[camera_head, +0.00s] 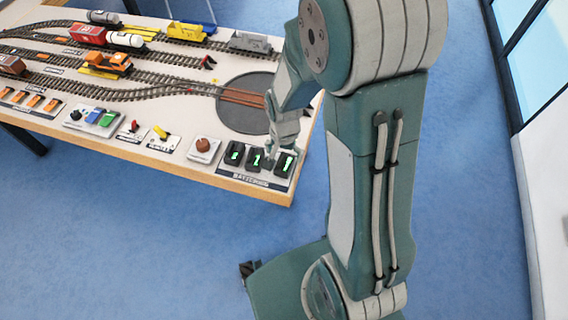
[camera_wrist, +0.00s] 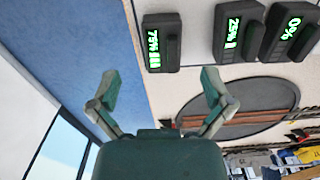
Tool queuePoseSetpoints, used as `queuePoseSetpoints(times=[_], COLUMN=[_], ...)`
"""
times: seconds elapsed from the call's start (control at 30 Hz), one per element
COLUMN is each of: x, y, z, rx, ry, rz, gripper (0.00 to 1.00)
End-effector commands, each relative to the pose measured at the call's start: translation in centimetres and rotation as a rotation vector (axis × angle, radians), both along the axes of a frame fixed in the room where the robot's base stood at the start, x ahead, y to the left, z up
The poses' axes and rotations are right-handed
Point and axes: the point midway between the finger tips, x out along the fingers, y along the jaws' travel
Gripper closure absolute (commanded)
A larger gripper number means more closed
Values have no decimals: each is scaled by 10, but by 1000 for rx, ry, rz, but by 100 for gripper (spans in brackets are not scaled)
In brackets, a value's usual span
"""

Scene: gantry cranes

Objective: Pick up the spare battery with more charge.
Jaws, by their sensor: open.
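Three dark batteries with green displays stand in a row at the table's near right corner. In the wrist view, the left battery (camera_wrist: 162,52) reads 75%, the middle battery (camera_wrist: 236,30) reads 25% and the right battery (camera_wrist: 289,32) reads 0%. In the head view the row is reversed: the 75% battery (camera_head: 284,164) is at the right, the 25% battery (camera_head: 254,159) in the middle, the 0% battery (camera_head: 233,153) at the left. My gripper (camera_head: 282,146) is open and empty above the right end of the row; its spread fingers (camera_wrist: 161,85) point toward the 75% battery, apart from it.
The table (camera_head: 150,157) carries model tracks, trains and a dark round turntable (camera_head: 245,105) behind the batteries. A small base with a brown knob (camera_head: 203,147) sits left of the batteries. Blue floor (camera_head: 130,230) is open in front; a wall with windows stands right.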

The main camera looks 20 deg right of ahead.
Motion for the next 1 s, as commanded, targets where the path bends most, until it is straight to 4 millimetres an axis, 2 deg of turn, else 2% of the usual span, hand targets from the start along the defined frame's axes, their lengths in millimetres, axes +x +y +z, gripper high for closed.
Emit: queuePoseSetpoints(times=[0.17,0.43,0.77,0.8,0.87,0.9,0.97,1.0], x=[3,9,10,10,10,10,10,10], y=[-1,-3,-3,-3,-3,-3,-3,-3], z=[-14,-49,-55,-55,-55,-55,-55,-55], rx=[0,0,0,0,-1,-1,0,0], ry=[2,2,-1,-1,-1,-1,0,0], rz=[0,0,1,1,1,1,1,1], gripper=[0,0,0,18,45,62,89,96])
